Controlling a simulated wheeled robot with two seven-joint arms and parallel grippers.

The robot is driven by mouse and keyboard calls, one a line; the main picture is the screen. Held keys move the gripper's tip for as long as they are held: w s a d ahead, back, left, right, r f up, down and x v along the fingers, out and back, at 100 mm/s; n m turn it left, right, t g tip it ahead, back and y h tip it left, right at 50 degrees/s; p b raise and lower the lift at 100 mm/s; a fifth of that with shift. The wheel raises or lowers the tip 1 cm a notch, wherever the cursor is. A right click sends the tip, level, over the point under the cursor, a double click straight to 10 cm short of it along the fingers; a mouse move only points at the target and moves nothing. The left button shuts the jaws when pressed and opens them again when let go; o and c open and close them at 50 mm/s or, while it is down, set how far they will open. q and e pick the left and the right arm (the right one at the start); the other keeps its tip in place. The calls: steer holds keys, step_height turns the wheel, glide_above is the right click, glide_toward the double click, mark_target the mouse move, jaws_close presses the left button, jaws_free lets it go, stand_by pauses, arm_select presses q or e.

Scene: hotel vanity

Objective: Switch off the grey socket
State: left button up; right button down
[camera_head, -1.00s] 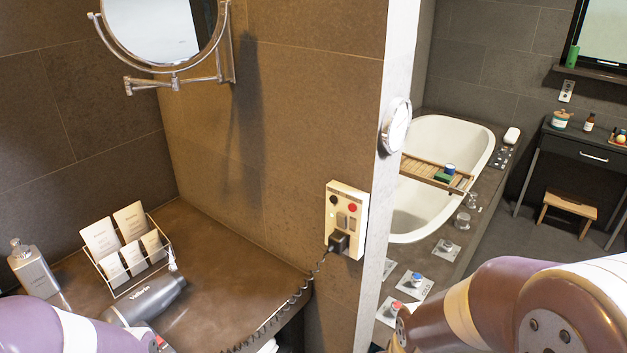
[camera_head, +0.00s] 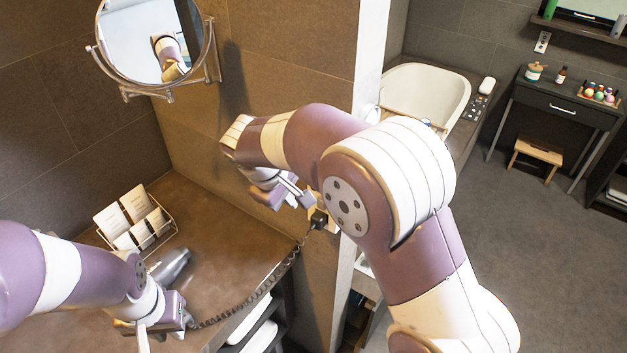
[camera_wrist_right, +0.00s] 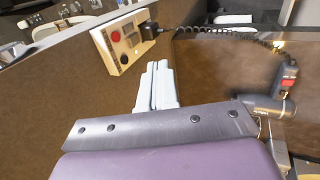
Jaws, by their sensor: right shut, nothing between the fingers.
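The cream socket panel (camera_wrist_right: 104,42) is on the wall in the right wrist view. It has a red button (camera_wrist_right: 115,62), a dark button and small switches, with a black plug (camera_wrist_right: 149,30) in it. In the head view my right arm hides most of the panel; the black plug (camera_head: 319,218) shows below the arm. My right gripper (camera_wrist_right: 158,66) is shut and empty, its fingertips pointing at the panel but apparently apart from it. It also shows in the head view (camera_head: 298,193). My left gripper (camera_head: 160,326) is low over the counter; its fingers are unclear.
A coiled cord (camera_head: 262,287) hangs from the plug along the counter edge near my left gripper. A round mirror (camera_head: 122,45) is above. The bathtub (camera_head: 425,88) is behind the wall.

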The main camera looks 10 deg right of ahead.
steer(key=w+d+f+p, duration=0.3)
steer(key=w+d+f, duration=0.3)
steer(key=f, duration=0.3)
stand_by(0.4)
steer(key=shift+s, duration=0.1)
